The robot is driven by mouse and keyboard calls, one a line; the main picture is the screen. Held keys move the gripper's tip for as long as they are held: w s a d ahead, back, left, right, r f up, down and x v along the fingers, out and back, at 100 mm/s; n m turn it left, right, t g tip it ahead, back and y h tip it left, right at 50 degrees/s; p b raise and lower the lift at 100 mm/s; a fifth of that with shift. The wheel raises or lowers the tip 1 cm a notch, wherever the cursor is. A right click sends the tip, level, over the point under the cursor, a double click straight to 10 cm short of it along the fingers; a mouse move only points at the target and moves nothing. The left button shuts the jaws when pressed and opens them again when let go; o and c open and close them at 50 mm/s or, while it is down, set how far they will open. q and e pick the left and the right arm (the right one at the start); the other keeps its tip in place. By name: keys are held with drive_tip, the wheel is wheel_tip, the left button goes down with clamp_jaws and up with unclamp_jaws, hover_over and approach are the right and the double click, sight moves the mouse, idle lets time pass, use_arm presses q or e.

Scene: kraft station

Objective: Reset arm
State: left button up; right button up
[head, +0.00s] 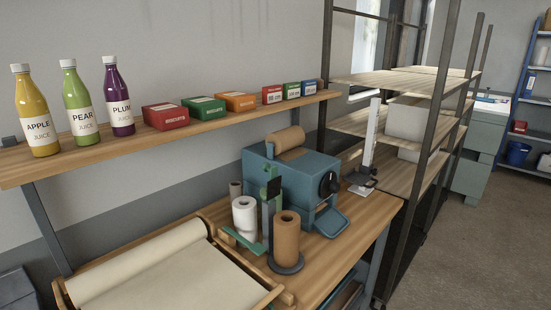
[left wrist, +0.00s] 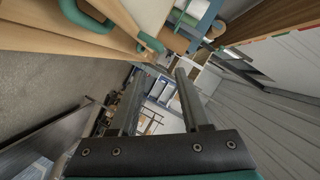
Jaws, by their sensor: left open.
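My left gripper (left wrist: 156,76) shows in the left wrist view with its two dark fingers apart. Nothing is between the fingers. The wrist view is steeply tilted, with wooden furniture edges at the upper left and a grey ribbed wall surface on the right. Neither gripper shows in the head view. My right gripper is in no view.
A wooden wall shelf (head: 235,115) holds juice bottles and small boxes. The workbench (head: 370,212) below carries a paper roll (head: 140,270), a blue machine (head: 258,168) and a brown roll (head: 287,238). A shelving rack (head: 410,84) stands right; floor (head: 480,250) is clear there.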

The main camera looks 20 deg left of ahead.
use_arm(q)
drive_tip(key=shift+w, duration=0.1)
drive_tip(key=w+d+f+n+g+y, duration=0.2)
drive_tip(key=w+n+g+y, duration=0.15)
drive_tip(key=n, duration=0.35)
drive_tip(key=s+d+n+g, duration=0.5)
drive_tip(key=s+d+g, duration=0.2)
drive_tip(key=d+g, duration=0.25)
wheel_tip(320, 180, down, 30)
drive_tip(key=s+r+b, duration=0.1)
drive_tip(key=s+b, duration=0.1)
drive_tip(key=b, duration=0.6)
drive_tip(key=s+a+f+b, duration=0.1)
drive_tip(key=s+f+b, duration=0.2)
drive_tip(key=s+f, duration=0.4)
drive_tip(key=s+a+f+g+b, duration=0.1)
drive_tip(key=s+f+b, duration=0.3)
drive_tip(key=s+f, duration=0.4)
wheel_tip(320, 180, down, 6)
drive_tip(key=shift+a+r+m+h+b, duration=0.1)
drive_tip(key=shift+a+m+h+b, duration=0.2)
drive_tip(key=shift+a+m+h, duration=0.1)
